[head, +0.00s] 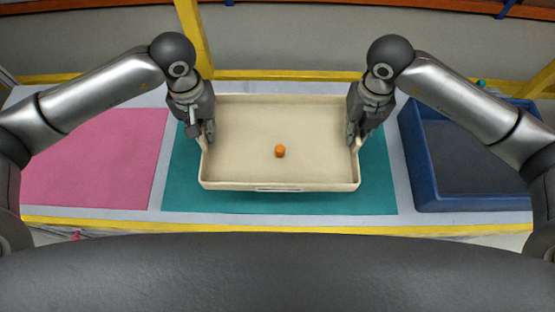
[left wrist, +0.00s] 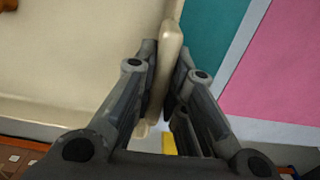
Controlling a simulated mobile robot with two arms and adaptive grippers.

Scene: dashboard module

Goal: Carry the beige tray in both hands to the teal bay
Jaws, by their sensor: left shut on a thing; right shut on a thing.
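The beige tray (head: 240,170) is over the teal bay (head: 380,190) in the head view, roughly level, with teal showing on its left, right and front sides. Whether it touches the surface or hangs just above it, I cannot tell for sure. A small orange piece (head: 280,151) lies in the tray near its middle. My left gripper (head: 207,138) is shut on the tray's left wall; the left wrist view shows that wall (left wrist: 172,55) between the two fingers (left wrist: 163,90). My right gripper (head: 355,139) is shut on the tray's right wall.
A pink bay (head: 100,160) lies to the left on the pale table (head: 180,215). A blue bin (head: 420,165) with a dark inside stands to the right, close to the teal bay. Yellow edging (head: 300,227) runs along the table's front, and a yellow post (head: 195,35) rises behind.

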